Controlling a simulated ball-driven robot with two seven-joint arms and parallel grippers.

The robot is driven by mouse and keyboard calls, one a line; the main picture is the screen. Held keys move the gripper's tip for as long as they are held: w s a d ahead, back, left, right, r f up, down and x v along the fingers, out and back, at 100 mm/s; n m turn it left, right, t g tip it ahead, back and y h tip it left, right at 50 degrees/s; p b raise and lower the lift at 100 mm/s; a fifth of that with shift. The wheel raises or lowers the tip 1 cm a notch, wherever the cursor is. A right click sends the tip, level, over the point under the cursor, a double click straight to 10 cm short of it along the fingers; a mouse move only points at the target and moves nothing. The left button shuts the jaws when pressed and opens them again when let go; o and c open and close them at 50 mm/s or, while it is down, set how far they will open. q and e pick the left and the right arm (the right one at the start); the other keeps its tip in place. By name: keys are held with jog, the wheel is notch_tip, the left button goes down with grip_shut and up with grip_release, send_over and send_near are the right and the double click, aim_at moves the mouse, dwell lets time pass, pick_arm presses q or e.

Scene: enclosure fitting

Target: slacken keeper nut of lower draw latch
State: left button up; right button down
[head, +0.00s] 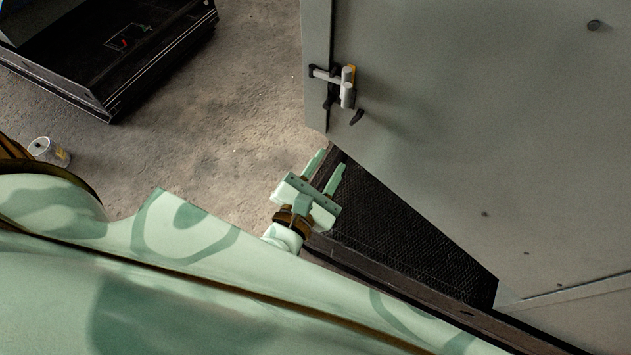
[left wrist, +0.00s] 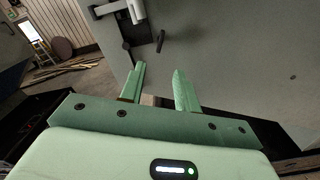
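The draw latch (head: 347,86) sits on the edge of a grey enclosure (head: 470,120), with a light grey handle, a yellowish part and dark fittings. A small dark lever-like piece (head: 357,117) sticks out just below it; I cannot tell whether this is the keeper nut. The latch also shows at the top of the left wrist view (left wrist: 136,12), partly cut off. My left gripper (head: 326,167) is open and empty, below the latch and apart from it, its fingers pointing up towards it. The right gripper is not in view.
A dark tray-like box (head: 105,95) lies on the floor at upper left. A white can (head: 48,151) stands on the floor at left. A black textured mat or platform (head: 400,235) lies below the enclosure. Bare floor (head: 230,100) lies left of the latch.

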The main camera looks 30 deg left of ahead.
pick_arm(q)
jog(key=s, duration=0.4)
jog(key=shift+s+a+b, duration=0.1)
jog(key=shift+s+b, duration=0.2)
jog(key=shift+b, duration=0.1)
